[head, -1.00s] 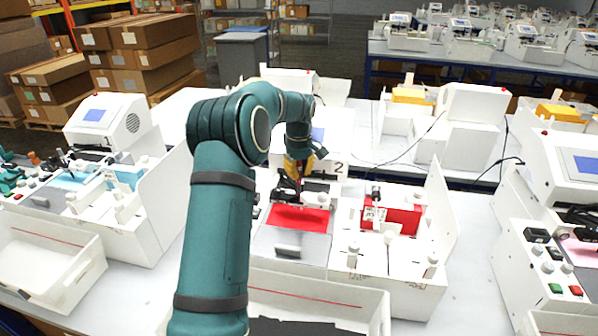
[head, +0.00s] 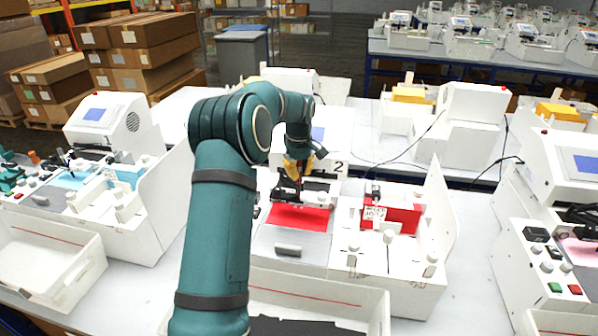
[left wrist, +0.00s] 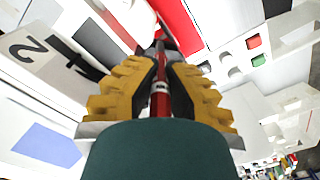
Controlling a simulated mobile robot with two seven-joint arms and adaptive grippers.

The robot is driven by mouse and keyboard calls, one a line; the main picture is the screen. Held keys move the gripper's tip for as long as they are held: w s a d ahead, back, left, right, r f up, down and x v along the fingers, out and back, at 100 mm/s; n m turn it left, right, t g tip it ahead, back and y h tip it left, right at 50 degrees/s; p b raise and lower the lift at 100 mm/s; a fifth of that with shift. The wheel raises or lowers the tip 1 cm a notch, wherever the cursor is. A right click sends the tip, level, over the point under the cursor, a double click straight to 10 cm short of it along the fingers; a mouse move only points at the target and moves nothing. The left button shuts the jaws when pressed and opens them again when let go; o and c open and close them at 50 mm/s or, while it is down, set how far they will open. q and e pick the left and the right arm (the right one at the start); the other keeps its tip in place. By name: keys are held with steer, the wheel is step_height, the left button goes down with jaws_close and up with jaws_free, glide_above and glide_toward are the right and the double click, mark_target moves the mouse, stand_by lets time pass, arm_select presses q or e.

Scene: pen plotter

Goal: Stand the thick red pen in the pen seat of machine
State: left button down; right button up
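My left gripper (head: 296,172) has yellow fingers and is over the plotter marked 2 (head: 288,250), above the rear of its red sheet (head: 300,217). In the left wrist view, the fingers (left wrist: 158,85) are shut on the thick red pen (left wrist: 160,103), which has a pale band. The pen points away from the wrist toward the machine, beside the red sheet. In the head view the pen is small and mostly covered by the gripper, near the dark carriage parts (head: 320,191). The pen seat is hidden or too small to make out. My right gripper is not in view.
An open white bin (head: 345,300) is in front. Other plotters stand left (head: 110,125) and right (head: 560,240).

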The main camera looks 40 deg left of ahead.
mark_target(299, 193)
arm_select(q)
steer(key=shift+f+b, duration=2.1)
steer(key=shift+f, duration=1.9)
steer(key=c, duration=1.1)
jaws_free()
steer(key=shift+o, duration=0.2)
step_height(299, 193, up, 12)
